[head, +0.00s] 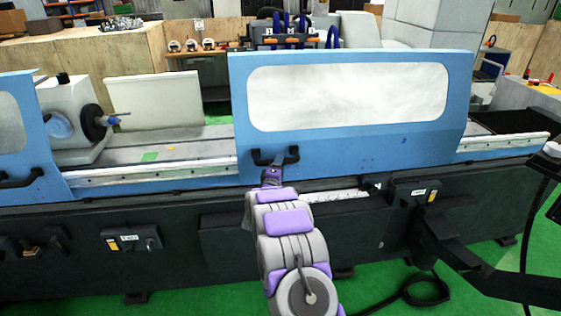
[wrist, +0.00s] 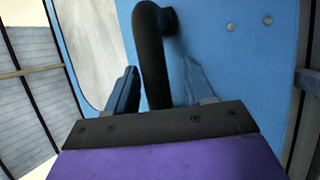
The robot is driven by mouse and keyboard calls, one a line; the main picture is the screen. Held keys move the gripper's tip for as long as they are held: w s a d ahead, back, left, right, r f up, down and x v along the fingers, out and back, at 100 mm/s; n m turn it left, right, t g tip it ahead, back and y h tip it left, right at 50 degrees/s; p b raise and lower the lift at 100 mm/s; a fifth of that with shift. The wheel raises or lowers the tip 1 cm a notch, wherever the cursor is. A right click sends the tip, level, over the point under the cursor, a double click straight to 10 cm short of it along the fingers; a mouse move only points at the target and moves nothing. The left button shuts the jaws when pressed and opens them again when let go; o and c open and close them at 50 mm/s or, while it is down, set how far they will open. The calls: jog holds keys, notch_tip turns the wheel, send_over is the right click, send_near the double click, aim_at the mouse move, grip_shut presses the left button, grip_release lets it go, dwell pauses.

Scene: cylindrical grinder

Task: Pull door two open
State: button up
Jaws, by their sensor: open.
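A blue sliding door (head: 350,150) with a large pale window stands in the middle of the machine; I take it as door two, as I can read no number on it. Its black handle (head: 276,158) is at the door's lower left. My gripper (head: 272,174) is at this handle. In the wrist view, the black handle (wrist: 152,50) rises between the two fingers of my gripper (wrist: 159,72), which are apart on either side of it. I cannot tell if either finger touches it.
Another blue door (head: 20,125) with a black handle (head: 22,179) is at the left edge. Between the doors the grinder's bed (head: 160,150) and a round workhead (head: 92,122) are exposed. A dark base (head: 60,225) with control boxes runs below. Green floor (head: 190,293) lies in front.

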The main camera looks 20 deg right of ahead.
jog(key=shift+w+d, duration=0.25)
jog(key=shift+w, duration=0.15)
jog(key=shift+w+r, duration=0.15)
jog(key=shift+w, duration=0.05)
jog(key=shift+w+a+r, duration=0.2)
jog(key=shift+a, duration=0.05)
jog(key=shift+d, duration=0.1)
jog(key=shift+d, duration=0.15)
jog(key=shift+c, duration=0.8)
jog(key=shift+d+f, duration=0.1)
jog(key=shift+d, duration=0.05)
jog(key=c, duration=0.3)
jog(key=shift+f, duration=0.1)
grip_shut()
